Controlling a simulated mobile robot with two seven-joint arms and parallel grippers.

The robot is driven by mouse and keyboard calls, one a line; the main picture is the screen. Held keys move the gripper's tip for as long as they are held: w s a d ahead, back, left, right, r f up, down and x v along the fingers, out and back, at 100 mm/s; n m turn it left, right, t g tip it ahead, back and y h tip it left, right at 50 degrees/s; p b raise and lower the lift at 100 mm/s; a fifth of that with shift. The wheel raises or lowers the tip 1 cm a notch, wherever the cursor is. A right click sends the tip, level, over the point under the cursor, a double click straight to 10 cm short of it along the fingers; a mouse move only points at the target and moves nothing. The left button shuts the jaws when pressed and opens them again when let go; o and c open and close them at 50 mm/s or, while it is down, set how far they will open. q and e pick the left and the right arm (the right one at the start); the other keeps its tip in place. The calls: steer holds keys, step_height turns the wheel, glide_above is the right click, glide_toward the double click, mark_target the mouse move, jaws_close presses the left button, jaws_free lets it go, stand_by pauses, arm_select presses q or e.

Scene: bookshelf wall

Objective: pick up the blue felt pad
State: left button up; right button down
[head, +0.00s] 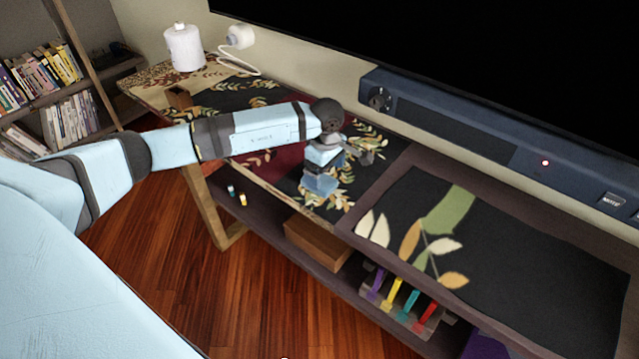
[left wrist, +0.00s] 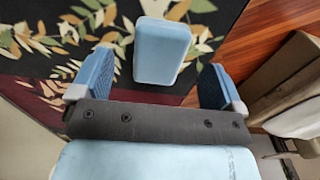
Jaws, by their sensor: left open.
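The blue felt pad (left wrist: 162,50) is a light blue rounded block in the left wrist view. It lies between the two fingers of my open left gripper (left wrist: 157,62), with a gap on each side, so neither finger appears to touch it. In the head view my left gripper (head: 322,160) points down over the dark leaf-patterned table top. Blue shapes at its lower end overlap, and I cannot tell pad from fingers there. My right gripper is not in view.
A white cylinder (head: 183,47) and a small brown block (head: 179,98) stand at the table's far left. A raised dark tray (head: 400,170) with a leaf pattern is right of the gripper. A dark blue bar (head: 455,120) runs along the wall behind. Colored items (head: 393,297) sit on the lower shelf.

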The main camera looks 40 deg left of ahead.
mark_target(325, 182)
arm_select(q)
step_height(325, 182, down, 4)
steer(key=shift+s+d+f+b, duration=0.1)
steer(key=shift+b, duration=0.2)
steer(key=shift+f, duration=0.1)
steer(key=c, duration=1.1)
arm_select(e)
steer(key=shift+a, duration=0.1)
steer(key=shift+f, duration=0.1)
arm_select(q)
step_height(325, 182, up, 20)
steer(key=p, duration=0.2)
steer(key=shift+p, duration=0.3)
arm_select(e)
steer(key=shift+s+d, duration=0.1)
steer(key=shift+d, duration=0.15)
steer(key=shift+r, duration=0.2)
